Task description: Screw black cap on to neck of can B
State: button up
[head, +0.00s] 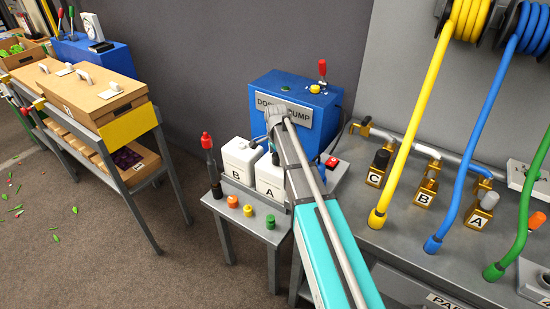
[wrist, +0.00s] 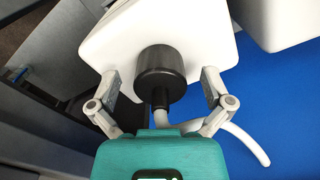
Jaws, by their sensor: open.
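Can B (head: 240,160) is a white can on the small grey stand, with white can A (head: 270,178) beside it. My gripper (head: 268,138) is over the cans at the pump side, its fingers small in the head view. In the wrist view my gripper (wrist: 160,92) is open, one finger on each side of the black cap (wrist: 160,72). The cap is at the white can (wrist: 110,45); that can's letter is hidden. I cannot tell whether the cap sits on its neck or in front of it, or whether the fingers touch it.
The blue dosing pump (head: 305,95) stands behind the cans. Orange (head: 233,201), yellow (head: 248,210) and green (head: 270,222) caps line the stand's front. A red-topped lever (head: 207,142) rises at its left. A pale curved tube (wrist: 240,140) lies near my right finger.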

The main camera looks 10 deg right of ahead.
jog(key=shift+c, duration=0.3)
jog(key=c, duration=1.1)
jog(key=shift+n, duration=0.3)
jog(key=n, duration=0.4)
jog(key=shift+s+d+n, duration=0.1)
jog(key=shift+n, duration=0.2)
jog(key=shift+r+n, duration=0.1)
jog(key=shift+n, duration=2.5)
